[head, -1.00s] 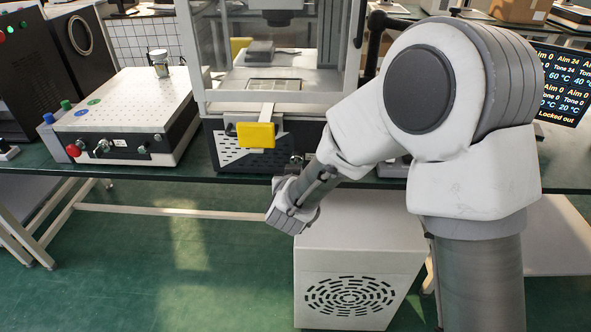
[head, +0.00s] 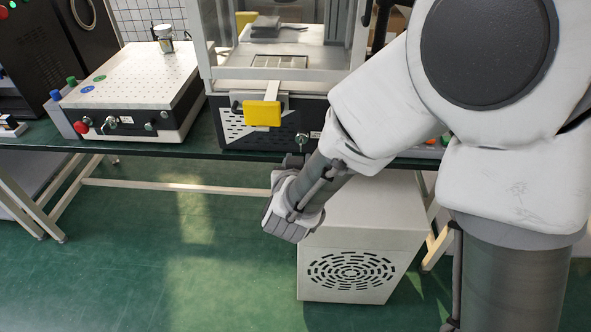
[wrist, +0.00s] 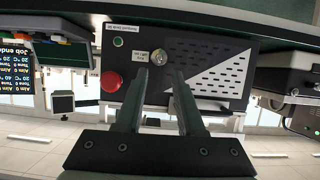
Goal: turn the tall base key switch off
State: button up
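The tall base is the machine with a black front panel (head: 232,130) carrying a white perforated patch. Its key switch (head: 301,140) is a small silver piece near the panel's right end. In the wrist view the key switch (wrist: 158,57) sits just beyond my fingertips, roughly between them, beside a small label; the key's exact angle is too small to read. My gripper (wrist: 158,74) is open, its two dark fingers apart with nothing visible between them. In the head view my gripper (head: 295,160) is just below the switch, its fingers mostly hidden behind my wrist.
A red button (wrist: 111,81) and a green button (wrist: 118,42) are close to the key switch. A yellow handle (head: 262,113) sticks out left of it. A lower box with a perforated top (head: 140,75) stands left. A white cabinet (head: 352,245) is under the table.

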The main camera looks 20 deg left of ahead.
jog(key=p+v, duration=0.1)
jog(key=v, duration=0.8)
jog(key=shift+w, duration=0.15)
jog(key=w+d+r+g+y, duration=0.2)
jog(key=d+r+g, duration=0.1)
jog(key=d+r, duration=0.45)
jog(key=s+d+r+m+g+h, duration=0.1)
jog(key=s+d+r+g+h, duration=0.1)
jog(key=s+d, duration=0.6)
jog(key=s+d+r+m+g+h, duration=0.2)
jog(key=s+d+h, duration=0.15)
jog(key=d, duration=0.85)
notch_tip(320, 180, up, 14)
jog(key=s+p, duration=0.1)
jog(key=p, duration=1.4)
jog(key=shift+s+d+r+g, duration=0.2)
jog(key=shift+d+r+g, duration=0.05)
jog(key=shift+g, duration=0.05)
